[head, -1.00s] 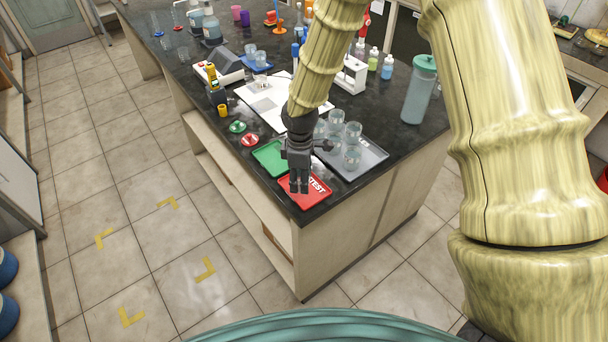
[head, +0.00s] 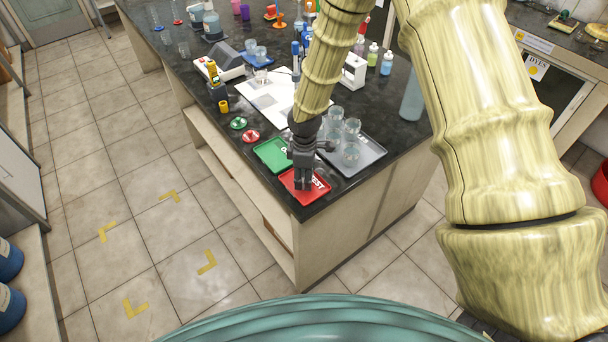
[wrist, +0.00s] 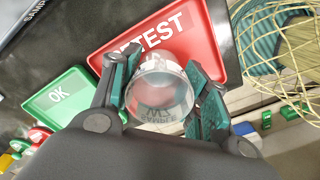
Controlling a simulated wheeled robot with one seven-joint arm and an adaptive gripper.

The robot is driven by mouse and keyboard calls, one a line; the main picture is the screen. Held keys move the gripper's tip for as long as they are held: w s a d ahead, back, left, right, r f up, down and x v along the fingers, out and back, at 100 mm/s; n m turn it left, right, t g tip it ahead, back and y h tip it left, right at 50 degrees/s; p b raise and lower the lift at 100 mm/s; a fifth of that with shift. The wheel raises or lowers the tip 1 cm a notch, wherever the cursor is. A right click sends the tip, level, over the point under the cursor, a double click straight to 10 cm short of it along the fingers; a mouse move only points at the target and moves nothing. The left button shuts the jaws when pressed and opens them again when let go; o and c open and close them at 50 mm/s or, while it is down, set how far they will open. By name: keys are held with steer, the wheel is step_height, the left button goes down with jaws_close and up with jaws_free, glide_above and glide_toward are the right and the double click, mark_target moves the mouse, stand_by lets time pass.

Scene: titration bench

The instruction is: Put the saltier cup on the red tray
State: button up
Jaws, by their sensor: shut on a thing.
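My gripper (head: 303,187) is over the red tray (head: 316,197) at the near corner of the bench. In the wrist view, my gripper (wrist: 165,95) has its fingers closed on both sides of a clear round cup (wrist: 160,88) with dark lettering on it. The red tray (wrist: 200,40), marked with white letters ending in "TEST", lies behind the cup in that view. I cannot tell whether the cup touches the tray. In the head view the cup is hidden by my gripper. Several similar clear cups (head: 351,156) stand on the grey tray (head: 372,152) to the right.
A white sheet (head: 268,100) is farther back. The bench edge is close to the red tray.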

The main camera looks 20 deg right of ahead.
steer(key=shift+f, duration=0.15)
steer(key=o, duration=1.1)
steer(key=shift+c, duration=0.2)
step_height(320, 180, up, 12)
steer(key=b, duration=0.4)
